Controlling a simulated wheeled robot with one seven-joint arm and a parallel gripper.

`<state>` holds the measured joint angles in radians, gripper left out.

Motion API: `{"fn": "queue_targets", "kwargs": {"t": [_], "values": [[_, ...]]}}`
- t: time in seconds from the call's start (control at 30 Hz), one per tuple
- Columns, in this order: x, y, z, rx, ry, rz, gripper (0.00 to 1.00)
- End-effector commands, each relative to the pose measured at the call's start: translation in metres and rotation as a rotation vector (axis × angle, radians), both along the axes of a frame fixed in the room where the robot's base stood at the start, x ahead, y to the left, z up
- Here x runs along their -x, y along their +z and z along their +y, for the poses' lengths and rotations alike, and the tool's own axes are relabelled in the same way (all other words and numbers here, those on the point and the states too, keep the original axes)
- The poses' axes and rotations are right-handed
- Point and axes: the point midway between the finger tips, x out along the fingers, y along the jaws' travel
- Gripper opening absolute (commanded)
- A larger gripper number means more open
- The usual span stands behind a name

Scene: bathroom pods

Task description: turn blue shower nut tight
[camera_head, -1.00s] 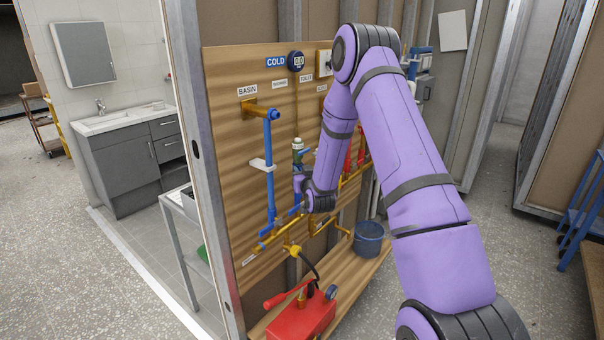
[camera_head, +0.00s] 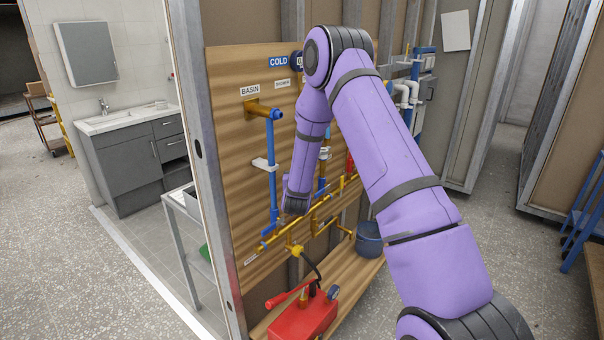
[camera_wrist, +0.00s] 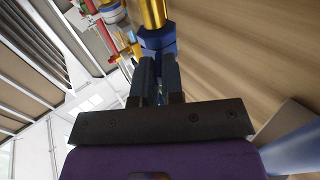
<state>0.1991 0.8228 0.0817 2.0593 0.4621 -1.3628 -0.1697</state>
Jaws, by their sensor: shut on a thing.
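The blue shower nut (camera_wrist: 158,42) shows at the top middle of the wrist view, directly against a brass fitting (camera_wrist: 152,13). My gripper (camera_wrist: 159,66) has its dark fingers shut on the nut, which partly hide it. In the head view the gripper and nut are hidden behind my purple arm, in front of the plywood board. The SHOWER label (camera_head: 282,83) is on the board, right of the BASIN label.
The blue basin pipe (camera_head: 271,170) stands close left of my wrist. A brass manifold (camera_head: 325,210) runs below. A red pump (camera_head: 302,317) and a dark bucket (camera_head: 369,240) sit on the lower shelf. Red valves or pipes show left in the wrist view.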

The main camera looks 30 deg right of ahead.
Motion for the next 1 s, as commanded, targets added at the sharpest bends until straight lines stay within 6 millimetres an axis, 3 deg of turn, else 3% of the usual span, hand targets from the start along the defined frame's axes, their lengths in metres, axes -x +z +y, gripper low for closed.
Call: {"fn": "queue_targets", "kwargs": {"t": [0.57,0.6,0.7,1.0], "values": [[-0.0020,0.0005,0.0028,0.001,-0.085,-0.001,0.00],[-0.0020,0.0005,0.0028,0.000,-0.084,0.000,0.18],[-0.0020,0.0004,0.0030,0.000,-0.084,0.000,0.34],[-0.0003,0.0001,0.0051,-0.001,-0.083,0.000,0.34]]}}
